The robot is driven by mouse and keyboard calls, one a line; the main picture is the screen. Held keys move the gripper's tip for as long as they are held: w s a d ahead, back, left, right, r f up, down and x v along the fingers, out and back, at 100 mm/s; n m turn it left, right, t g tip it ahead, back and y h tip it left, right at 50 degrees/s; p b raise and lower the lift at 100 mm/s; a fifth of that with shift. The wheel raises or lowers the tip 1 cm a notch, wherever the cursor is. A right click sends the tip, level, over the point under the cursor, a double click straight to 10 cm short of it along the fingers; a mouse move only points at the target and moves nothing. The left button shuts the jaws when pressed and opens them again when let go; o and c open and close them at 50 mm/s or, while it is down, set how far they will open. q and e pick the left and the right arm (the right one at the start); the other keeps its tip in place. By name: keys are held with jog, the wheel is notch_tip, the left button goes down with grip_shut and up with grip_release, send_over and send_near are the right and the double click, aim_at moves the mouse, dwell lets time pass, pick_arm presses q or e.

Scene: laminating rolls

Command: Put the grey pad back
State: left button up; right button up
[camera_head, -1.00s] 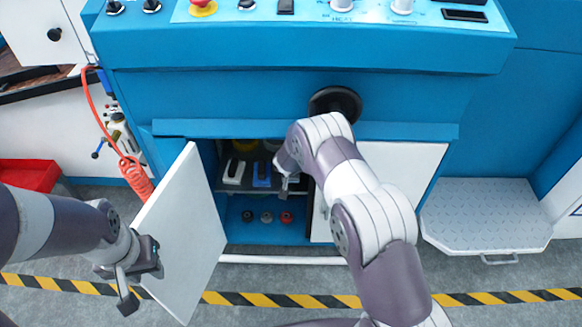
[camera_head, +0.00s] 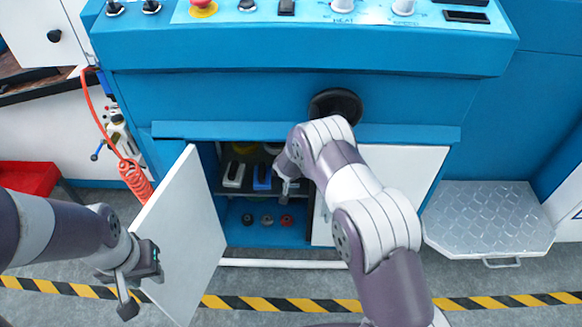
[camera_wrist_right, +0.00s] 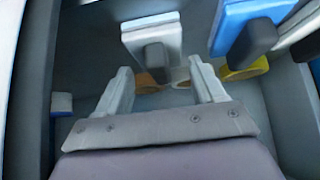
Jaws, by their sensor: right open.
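A light grey pad (camera_head: 233,175) with a dark handle lies on the shelf inside the open cabinet. It also shows in the right wrist view (camera_wrist_right: 152,38), just beyond my fingertips. A blue pad (camera_head: 262,178) lies to its right and shows in the wrist view (camera_wrist_right: 248,22). My right gripper (camera_wrist_right: 163,78) is open, with nothing between its fingers. In the head view it is at the cabinet opening, right of the blue pad, partly hidden by my arm. My left gripper (camera_head: 138,290) is beside the open white door; its finger gap is unclear.
The white cabinet door (camera_head: 185,240) stands open on the left. Several round knobs (camera_head: 266,220) sit on the cabinet floor. Yellow rolls (camera_wrist_right: 245,70) show in the wrist view. A black handwheel (camera_head: 335,104) sticks out above my right arm. A metal step (camera_head: 490,220) is at right.

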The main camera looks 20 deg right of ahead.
jog(key=p+v, duration=0.3)
jog(key=v, duration=0.7)
jog(key=shift+s, duration=0.2)
jog(key=shift+r, duration=0.1)
